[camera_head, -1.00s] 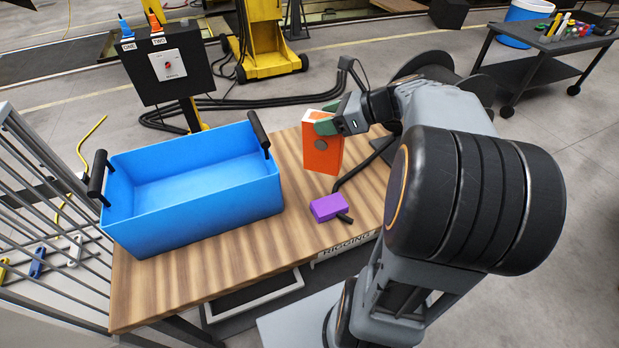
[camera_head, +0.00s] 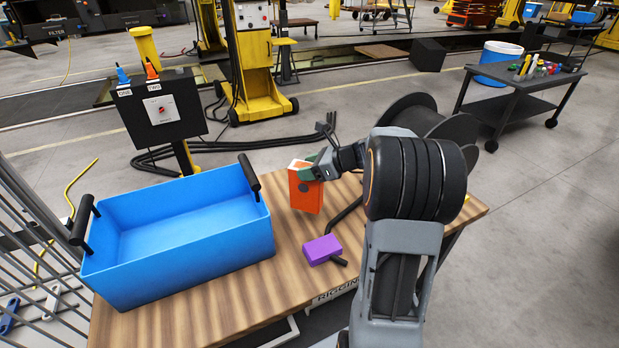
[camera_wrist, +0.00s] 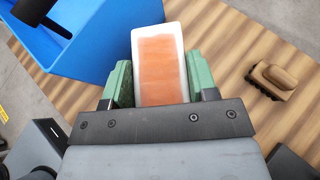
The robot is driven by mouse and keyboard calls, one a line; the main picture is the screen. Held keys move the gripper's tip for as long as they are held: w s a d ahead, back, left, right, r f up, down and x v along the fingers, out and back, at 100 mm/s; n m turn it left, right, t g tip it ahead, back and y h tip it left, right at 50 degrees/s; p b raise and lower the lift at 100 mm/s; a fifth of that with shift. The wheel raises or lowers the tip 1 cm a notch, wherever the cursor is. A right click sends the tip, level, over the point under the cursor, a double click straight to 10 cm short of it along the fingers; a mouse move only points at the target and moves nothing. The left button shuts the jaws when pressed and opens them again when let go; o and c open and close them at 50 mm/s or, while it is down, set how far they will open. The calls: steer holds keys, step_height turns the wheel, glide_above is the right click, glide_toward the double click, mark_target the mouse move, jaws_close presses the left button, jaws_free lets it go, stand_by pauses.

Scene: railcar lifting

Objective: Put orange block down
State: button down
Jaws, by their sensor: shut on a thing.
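The orange block (camera_head: 306,192) is a tall upright box with a pale top and a grey round spot on its side. My gripper (camera_head: 312,170) is shut on its upper end, with green finger pads on either side. In the wrist view the block (camera_wrist: 160,68) shows end-on, between the two green pads. The block is over the wooden table (camera_head: 225,305), to the right of the blue bin. I cannot tell whether its bottom touches the tabletop.
An open blue bin (camera_head: 190,262) with black handles stands on the table's left. A purple block (camera_head: 322,249) with a dark handle lies in front of the orange block. The wrist view shows a small brown object (camera_wrist: 272,80) on the wood. A control box (camera_head: 160,108) stands behind.

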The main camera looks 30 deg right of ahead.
mark_target(306, 188)
steer(key=shift+w+d+f, duration=0.1)
steer(key=shift+w+f, duration=0.05)
steer(key=shift+f, duration=0.55)
steer(key=shift+w+d+f, duration=0.1)
steer(key=shift+w+f, duration=0.1)
steer(key=shift+f, duration=0.5)
steer(key=shift+w+d+f, duration=0.1)
steer(key=shift+w+f, duration=0.05)
steer(key=shift+f, duration=0.55)
steer(key=shift+f+b, duration=0.2)
steer(key=shift+b, duration=0.1)
steer(key=shift+c, duration=2)
jaws_free()
steer(key=shift+a, duration=0.1)
